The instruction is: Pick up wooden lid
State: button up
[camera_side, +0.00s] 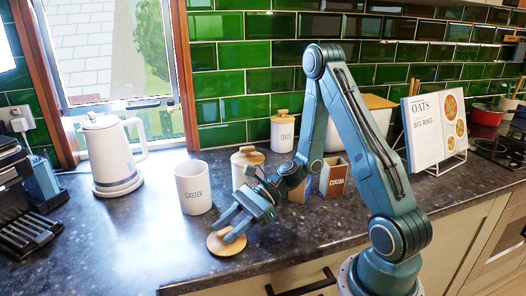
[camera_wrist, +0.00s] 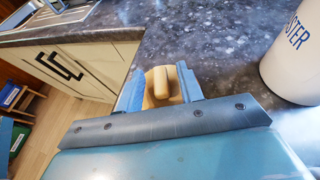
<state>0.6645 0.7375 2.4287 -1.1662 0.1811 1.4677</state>
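The round wooden lid (camera_side: 226,248) lies flat on the dark speckled worktop near its front edge. Its pale knob points up and shows in the wrist view (camera_wrist: 161,82). My gripper (camera_side: 227,230) is low over the lid, pointing down to the left in the side view. In the wrist view, my two blue fingers (camera_wrist: 160,90) stand apart, one on each side of the knob. The gripper looks open, with a gap beside the knob. Whether the fingertips touch the lid is hidden.
The lidless white CASTER canister (camera_side: 193,190) stands just behind the lid. Another white canister with a wooden lid (camera_side: 247,159) is behind my gripper. A COCOA box (camera_side: 334,177) stands right of it. The white kettle (camera_side: 112,155) is at left. The worktop left of the lid is clear.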

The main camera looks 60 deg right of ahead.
aim_at(229, 227)
grip_shut()
jog(key=shift+r, duration=0.15)
notch_tip(229, 227, up, 20)
dwell(1.0)
jog(key=shift+w, duration=0.1)
dwell(0.4)
jog(key=w+d+f+m+t+h, duration=0.1)
jog(key=w+d+m+t, duration=0.1)
jog(key=w+d, duration=0.2)
jog(key=w+d+f+m+t+h, duration=0.1)
jog(key=w+d, duration=0.3)
jog(key=w, duration=0.7)
jog(key=shift+w+f+m+t+h, duration=0.3)
jog(key=shift+m+t+h, duration=0.2)
jog(key=shift+m+t, duration=0.25)
